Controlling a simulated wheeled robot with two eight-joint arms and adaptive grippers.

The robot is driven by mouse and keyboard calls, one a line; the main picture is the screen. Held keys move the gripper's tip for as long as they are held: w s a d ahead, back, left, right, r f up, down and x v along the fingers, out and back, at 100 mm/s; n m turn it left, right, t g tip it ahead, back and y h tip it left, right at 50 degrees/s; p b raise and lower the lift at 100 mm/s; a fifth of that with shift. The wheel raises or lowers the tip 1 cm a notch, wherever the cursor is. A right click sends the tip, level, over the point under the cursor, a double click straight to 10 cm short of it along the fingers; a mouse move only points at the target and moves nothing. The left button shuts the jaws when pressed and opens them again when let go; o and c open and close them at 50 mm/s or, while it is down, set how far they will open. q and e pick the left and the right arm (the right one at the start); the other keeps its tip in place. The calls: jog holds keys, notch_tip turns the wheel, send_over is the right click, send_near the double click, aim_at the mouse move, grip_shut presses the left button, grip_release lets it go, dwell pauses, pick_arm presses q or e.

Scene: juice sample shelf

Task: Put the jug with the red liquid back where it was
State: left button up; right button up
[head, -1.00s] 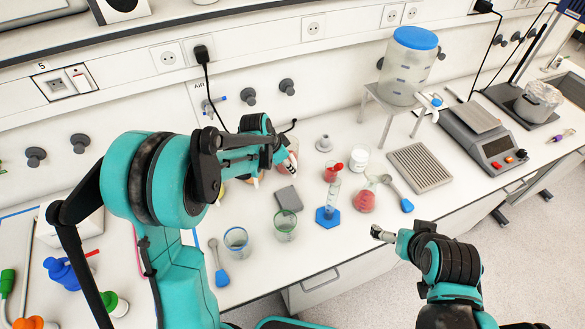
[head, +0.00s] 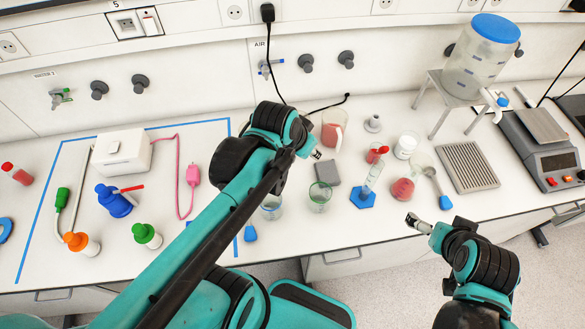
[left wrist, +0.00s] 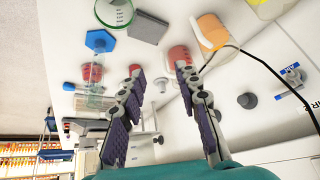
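The jug with red liquid (head: 332,131) stands on the bench near the wall, clear with a pale handle. It is just beyond my left gripper (head: 312,153), which covers none of its upper part. In the left wrist view my left gripper (left wrist: 159,72) has its fingers well apart with nothing held between them.
A black cable (head: 268,60) hangs above.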

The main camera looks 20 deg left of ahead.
pick_arm(q)
jog(key=s+a+n+t, duration=0.1)
jog(key=s+n, duration=0.1)
jog(key=s, duration=0.5)
jog(key=shift+f+n+y, duration=0.4)
jog(key=shift+s, duration=0.1)
notch_tip(320, 180, down, 11)
jog(key=b, duration=1.1)
